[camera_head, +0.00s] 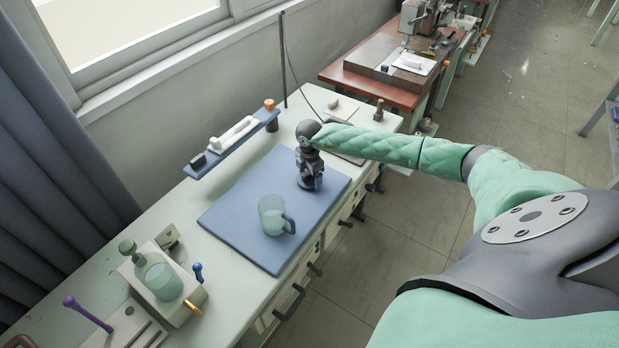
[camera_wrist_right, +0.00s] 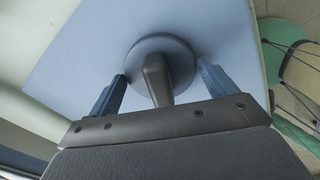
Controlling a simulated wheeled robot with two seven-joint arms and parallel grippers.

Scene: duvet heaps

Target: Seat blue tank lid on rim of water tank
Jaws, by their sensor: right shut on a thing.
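My right gripper (camera_head: 309,180) points down over the blue mat (camera_head: 232,225). A clear jug-like vessel (camera_head: 268,208) with a dark handle stands upright on the mat, left of and nearer than the gripper. A teal see-through tank (camera_head: 163,281) sits on a cream unit at lower left. I cannot tell which is the water tank.
A raised blue-grey shelf (camera_head: 232,144) with a white item runs along the wall side of the bench (camera_head: 113,265). A purple-knobbed lever (camera_head: 82,312) stands at lower left. A thin dark pole (camera_head: 283,60) rises behind the gripper. The mat around the vessel is clear.

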